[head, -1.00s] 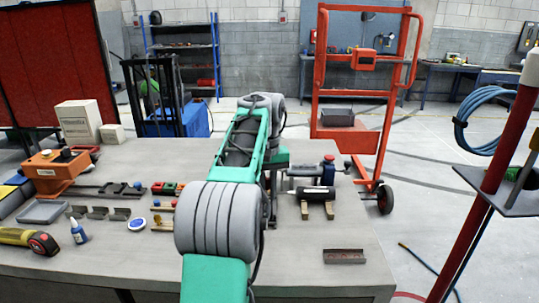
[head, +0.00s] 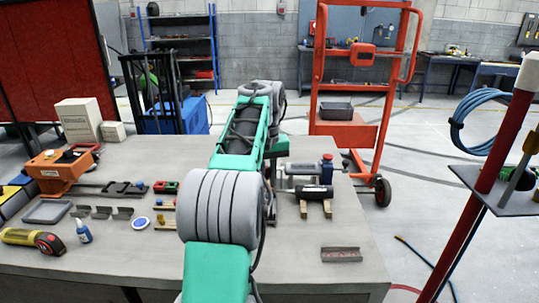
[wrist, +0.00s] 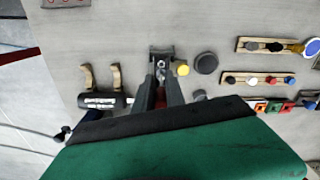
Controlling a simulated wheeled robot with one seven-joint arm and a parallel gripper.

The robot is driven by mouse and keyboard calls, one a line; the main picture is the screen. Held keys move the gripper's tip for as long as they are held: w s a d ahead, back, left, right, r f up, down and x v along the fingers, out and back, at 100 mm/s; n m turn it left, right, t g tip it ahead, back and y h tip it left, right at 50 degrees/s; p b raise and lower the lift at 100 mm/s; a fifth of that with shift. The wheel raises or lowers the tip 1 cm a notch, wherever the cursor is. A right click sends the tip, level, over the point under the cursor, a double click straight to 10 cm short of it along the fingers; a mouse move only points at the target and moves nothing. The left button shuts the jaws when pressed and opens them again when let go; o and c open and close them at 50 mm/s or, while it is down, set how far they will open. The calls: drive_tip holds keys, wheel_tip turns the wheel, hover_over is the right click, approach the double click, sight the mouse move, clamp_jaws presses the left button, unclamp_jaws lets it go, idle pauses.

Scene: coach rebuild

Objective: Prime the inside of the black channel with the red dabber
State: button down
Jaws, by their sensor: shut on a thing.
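My gripper (wrist: 161,92) shows in the wrist view, its two dark fingers pointing down over the table. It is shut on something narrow. A small red patch shows between the fingers, but most of the held thing is hidden, so I cannot tell its shape. In the head view the gripper is hidden behind my arm. A dark channel with a reddish-brown tint (head: 341,254) lies alone near the table's front right corner. Its edge also shows at the top left of the wrist view (wrist: 66,3). The gripper is apart from it.
A black cylinder (head: 303,192) rests on wooden cradle blocks (head: 328,209). Small handled tools lie in racks (wrist: 262,46), right of the gripper in the wrist view. The table (head: 290,262) around the channel is clear.

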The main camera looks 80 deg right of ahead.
drive_tip(key=shift+r+p, duration=0.75)
drive_tip(key=shift+r, duration=0.2)
